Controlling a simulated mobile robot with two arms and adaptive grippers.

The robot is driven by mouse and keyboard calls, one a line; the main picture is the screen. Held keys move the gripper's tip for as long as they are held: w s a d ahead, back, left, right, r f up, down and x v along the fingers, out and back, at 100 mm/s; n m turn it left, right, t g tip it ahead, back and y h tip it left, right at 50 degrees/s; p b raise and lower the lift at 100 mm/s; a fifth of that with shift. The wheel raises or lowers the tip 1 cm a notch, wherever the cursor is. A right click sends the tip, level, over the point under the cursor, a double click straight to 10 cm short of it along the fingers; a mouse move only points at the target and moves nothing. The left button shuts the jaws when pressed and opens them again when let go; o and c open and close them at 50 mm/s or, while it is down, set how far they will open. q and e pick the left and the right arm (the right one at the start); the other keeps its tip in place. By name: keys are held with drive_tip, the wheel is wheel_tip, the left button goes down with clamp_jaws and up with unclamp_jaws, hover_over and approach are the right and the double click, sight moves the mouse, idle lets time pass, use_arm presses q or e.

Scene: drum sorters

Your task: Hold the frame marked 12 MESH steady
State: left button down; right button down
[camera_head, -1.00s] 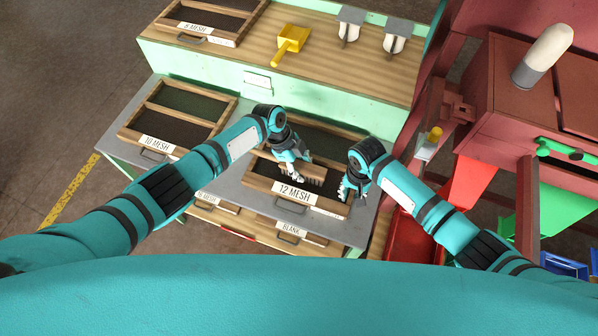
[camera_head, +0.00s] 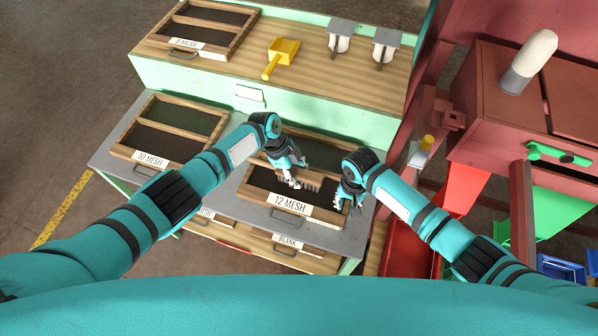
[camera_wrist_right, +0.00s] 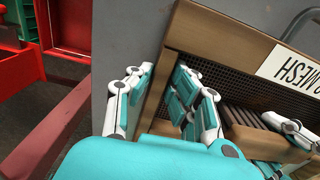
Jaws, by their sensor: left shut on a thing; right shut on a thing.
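The 12 MESH frame (camera_head: 258,197) is a wooden screen frame with dark mesh, lying on the grey bench top. Its label also shows in the right wrist view (camera_wrist_right: 290,70). My right gripper (camera_head: 343,201) is shut on the frame's right-hand rail. In the wrist view, one finger is outside the rail (camera_wrist_right: 158,95) and one inside, over the mesh. My left gripper (camera_head: 293,183) is shut on a wooden brush (camera_wrist_right: 262,138) with dark bristles, above the mesh. The brush bristles also show in the head view (camera_head: 311,187). The left fingers partly hide the brush.
The 10 MESH frame (camera_head: 148,159) lies to the left, and the 8 MESH frame (camera_head: 184,43) on the upper shelf. A yellow scoop (camera_head: 281,54) and two white-and-grey items stand on that shelf. A red machine (camera_head: 500,100) with coloured chutes stands at the right.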

sight(297, 177)
use_arm(q)
drive_tip(key=shift+s+a+r, duration=0.1)
drive_tip(key=shift+s+a, duration=0.1)
drive_tip(key=shift+s, duration=0.45)
drive_tip(key=shift+s+a, duration=0.25)
drive_tip(key=shift+s, duration=0.4)
drive_tip(key=shift+s+a+r, duration=0.1)
drive_tip(key=shift+s+a, duration=0.1)
drive_tip(key=shift+s, duration=0.45)
drive_tip(key=shift+f, duration=0.1)
drive_tip(key=shift+w+d, duration=0.25)
drive_tip(key=shift+w, duration=0.4)
drive_tip(key=shift+w+d, duration=0.2)
drive_tip(key=shift+w, duration=0.4)
drive_tip(key=shift+r, duration=4.5)
drive_tip(key=shift+f, duration=3.15)
